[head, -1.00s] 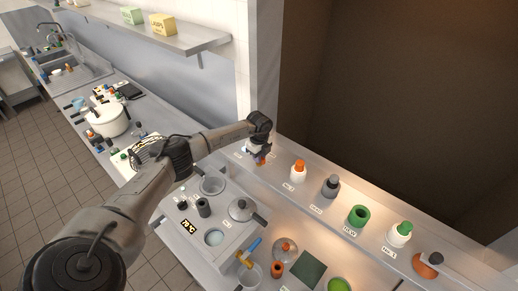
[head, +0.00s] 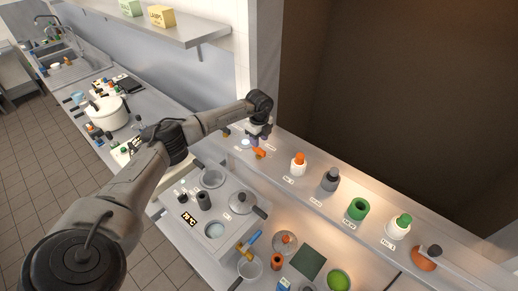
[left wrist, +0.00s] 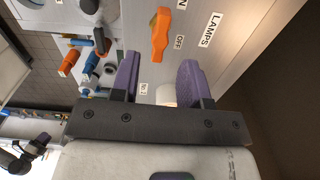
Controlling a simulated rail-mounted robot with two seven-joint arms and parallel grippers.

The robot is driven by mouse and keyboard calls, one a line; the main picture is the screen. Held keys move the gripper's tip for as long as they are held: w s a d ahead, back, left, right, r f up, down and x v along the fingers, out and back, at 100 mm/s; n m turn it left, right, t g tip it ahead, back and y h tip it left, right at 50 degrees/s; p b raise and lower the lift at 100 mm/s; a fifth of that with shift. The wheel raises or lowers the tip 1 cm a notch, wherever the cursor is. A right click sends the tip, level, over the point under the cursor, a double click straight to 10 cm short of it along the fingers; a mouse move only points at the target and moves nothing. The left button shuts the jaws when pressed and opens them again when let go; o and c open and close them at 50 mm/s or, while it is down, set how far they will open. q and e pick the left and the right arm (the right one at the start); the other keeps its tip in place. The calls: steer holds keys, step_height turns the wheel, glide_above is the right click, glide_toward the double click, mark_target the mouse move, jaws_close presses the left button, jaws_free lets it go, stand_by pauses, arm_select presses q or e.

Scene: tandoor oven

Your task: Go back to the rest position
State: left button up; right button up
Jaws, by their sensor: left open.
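My left gripper (head: 258,130) is over the left end of the ledge in front of the dark oven opening. The orange lamp switch (head: 259,153) lies just below the gripper in the head view, clear of the fingers. In the left wrist view the switch (left wrist: 160,35) sits beyond the fingertips beside the labels LAMPS and OFF.
A lidded pan (head: 241,203) and cups stand below my arm. A shelf (head: 165,28) hangs behind.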

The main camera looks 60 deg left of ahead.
arm_select(q)
steer(key=shift+r, duration=0.65)
